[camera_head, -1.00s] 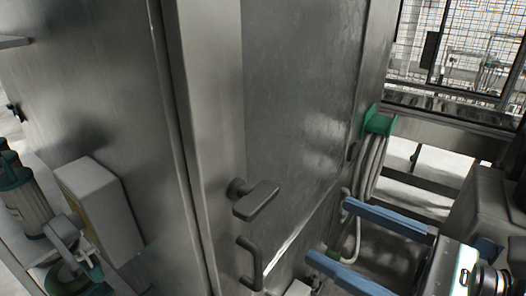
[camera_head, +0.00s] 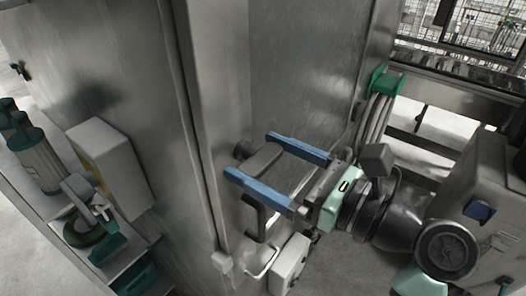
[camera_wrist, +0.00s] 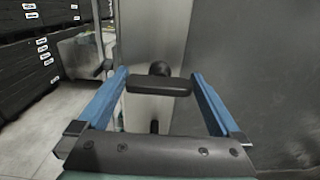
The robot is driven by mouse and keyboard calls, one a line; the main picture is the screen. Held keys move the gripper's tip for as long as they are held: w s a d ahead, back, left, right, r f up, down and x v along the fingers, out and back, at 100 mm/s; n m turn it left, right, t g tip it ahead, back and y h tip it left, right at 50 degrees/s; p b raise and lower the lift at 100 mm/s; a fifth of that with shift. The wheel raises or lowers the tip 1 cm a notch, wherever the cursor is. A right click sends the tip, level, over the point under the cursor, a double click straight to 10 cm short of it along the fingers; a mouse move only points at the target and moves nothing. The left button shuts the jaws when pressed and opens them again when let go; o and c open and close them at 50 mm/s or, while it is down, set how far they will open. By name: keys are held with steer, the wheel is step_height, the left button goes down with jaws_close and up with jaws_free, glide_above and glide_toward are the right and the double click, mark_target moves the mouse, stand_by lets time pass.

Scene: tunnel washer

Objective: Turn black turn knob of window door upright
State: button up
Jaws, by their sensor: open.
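The black turn knob (camera_head: 262,158) sits on the window door's metal frame, its lever lying sideways. In the wrist view the knob (camera_wrist: 158,87) shows as a horizontal black bar with its round base behind it. My gripper (camera_head: 250,154) is open, with one blue finger on each side of the lever; in the wrist view my gripper (camera_wrist: 159,74) frames the knob with a gap on both sides. No contact shows. The window door (camera_head: 300,80) is a grey panel and looks shut. A black pull handle (camera_head: 256,217) is below the knob, partly behind the lower finger.
A green hose holder (camera_head: 386,80) with hanging hoses is right of the door. A white box (camera_head: 112,165) and grey-green cylinders (camera_head: 38,160) stand at the left. A small white box (camera_head: 289,264) sits below my gripper. Dark stacked crates (camera_wrist: 40,60) show at the wrist view's left.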

steer(key=shift+w+a, duration=0.1)
steer(key=shift+a, duration=0.05)
steer(key=shift+c, duration=0.3)
steer(key=c, duration=1)
